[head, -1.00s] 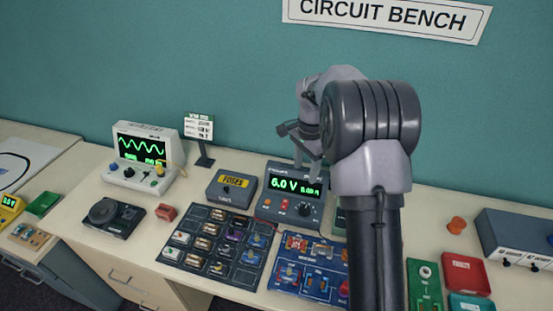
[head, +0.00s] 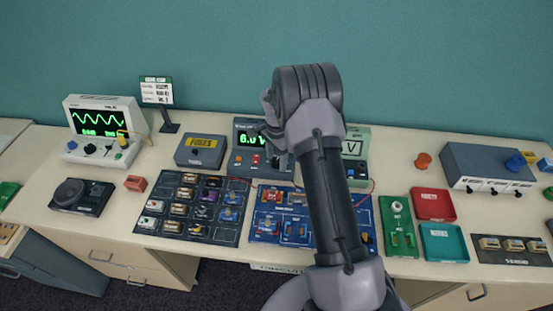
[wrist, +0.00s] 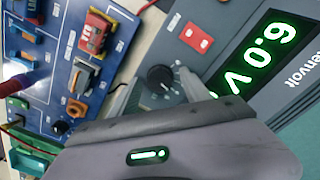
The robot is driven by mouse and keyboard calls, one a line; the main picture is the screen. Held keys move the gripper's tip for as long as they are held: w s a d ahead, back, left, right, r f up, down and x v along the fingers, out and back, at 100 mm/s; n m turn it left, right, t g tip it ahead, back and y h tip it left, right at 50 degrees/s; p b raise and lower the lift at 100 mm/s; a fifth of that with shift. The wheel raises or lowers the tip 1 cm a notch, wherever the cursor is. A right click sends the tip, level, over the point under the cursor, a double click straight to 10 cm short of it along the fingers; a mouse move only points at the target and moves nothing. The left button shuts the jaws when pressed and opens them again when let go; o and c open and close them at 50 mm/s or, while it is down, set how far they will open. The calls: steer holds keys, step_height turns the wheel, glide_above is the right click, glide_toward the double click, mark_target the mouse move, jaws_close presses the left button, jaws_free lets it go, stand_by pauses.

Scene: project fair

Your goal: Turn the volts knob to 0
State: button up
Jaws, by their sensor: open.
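The power supply (head: 239,168) stands at the back middle of the bench, its green display (head: 250,138) reading 6.0 V. In the wrist view the display (wrist: 254,62) shows tilted and large. A round black knob (wrist: 158,78) with a pale mark sits on its front panel; I take it for the volts knob, though its label is not readable. My gripper (wrist: 160,84) is open, with one finger on each side of the knob. I cannot tell whether the fingers touch it. In the head view my arm hides the knob and most of the gripper.
A red switch (wrist: 197,38) sits on the panel beside the knob. A blue circuit board (head: 268,222) lies in front of the supply. A fuses box (head: 201,151) stands to its left and a meter (head: 356,146) to its right, partly behind my arm.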

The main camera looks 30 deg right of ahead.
jaws_close()
steer(key=shift+n, duration=0.4)
steer(key=n, duration=0.4)
steer(key=shift+b, duration=0.4)
steer(key=n, duration=0.9)
steer(key=shift+n+p, duration=0.35)
steer(key=shift+n, duration=1.85)
